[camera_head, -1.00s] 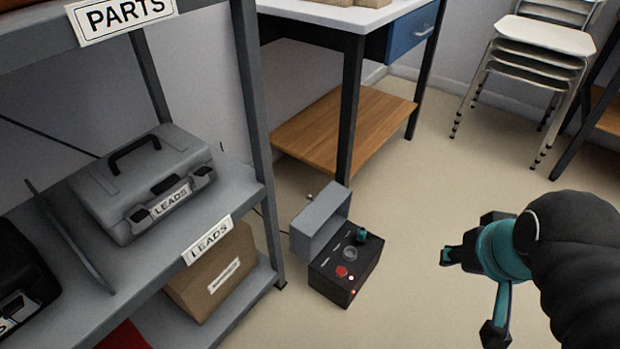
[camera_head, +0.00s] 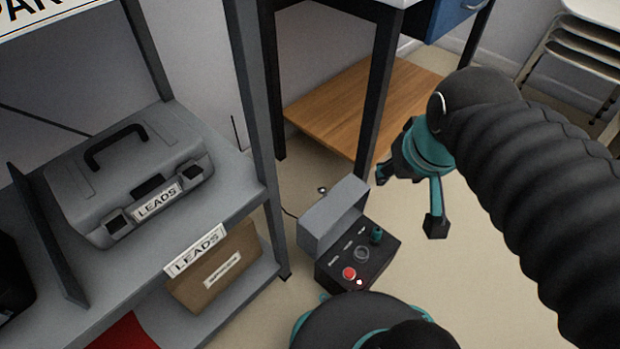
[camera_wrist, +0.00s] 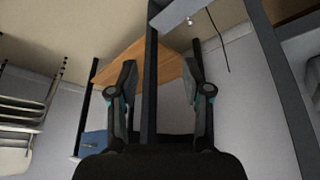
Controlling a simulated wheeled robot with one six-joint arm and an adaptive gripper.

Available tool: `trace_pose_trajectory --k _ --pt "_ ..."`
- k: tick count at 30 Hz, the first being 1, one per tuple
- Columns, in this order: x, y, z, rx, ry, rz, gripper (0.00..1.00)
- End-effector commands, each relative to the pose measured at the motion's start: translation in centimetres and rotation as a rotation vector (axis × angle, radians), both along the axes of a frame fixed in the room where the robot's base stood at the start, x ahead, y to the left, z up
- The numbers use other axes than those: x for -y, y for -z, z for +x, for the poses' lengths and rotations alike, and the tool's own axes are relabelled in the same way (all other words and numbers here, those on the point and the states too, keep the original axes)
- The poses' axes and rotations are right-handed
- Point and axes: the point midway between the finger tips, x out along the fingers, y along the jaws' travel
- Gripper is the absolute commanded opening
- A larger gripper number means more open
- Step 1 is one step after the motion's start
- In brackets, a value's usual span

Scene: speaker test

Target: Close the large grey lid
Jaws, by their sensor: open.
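The large grey lid (camera_head: 333,213) stands raised, open, at the back of a black control box (camera_head: 345,272) on the floor. The box's top panel shows a red button (camera_head: 349,273), a teal knob (camera_head: 377,235) and a round dial. My gripper (camera_head: 409,200) is open and empty, in the air to the right of the lid in the head view, apart from it. In the wrist view my gripper (camera_wrist: 163,58) has both fingers spread. A grey surface at the top edge there, which looks like the lid (camera_wrist: 178,12), is partly cut off.
A metal shelf (camera_head: 262,130) with a grey LEADS case (camera_head: 125,175) and a cardboard box (camera_head: 215,270) stands left. A black-legged table with a wooden lower shelf (camera_head: 365,105) is behind. Stacked chairs (camera_head: 575,60) stand back right. Part of my own body covers the floor in front of the box.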

Motion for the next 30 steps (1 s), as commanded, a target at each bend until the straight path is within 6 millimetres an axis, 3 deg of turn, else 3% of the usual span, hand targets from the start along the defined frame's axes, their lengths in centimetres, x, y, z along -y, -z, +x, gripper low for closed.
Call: trace_pose_trajectory --k 8,16,23,30 --pt "-1.9 0.0 5.7 -0.159 -0.141 -0.062 0.49" --pt "-4.1 1.6 11.5 -0.308 -0.274 -0.124 0.49" --pt "-6.5 4.4 16.3 -0.435 -0.388 -0.177 0.49" --pt "-9.5 8.7 20.7 -0.568 -0.506 -0.232 0.49"
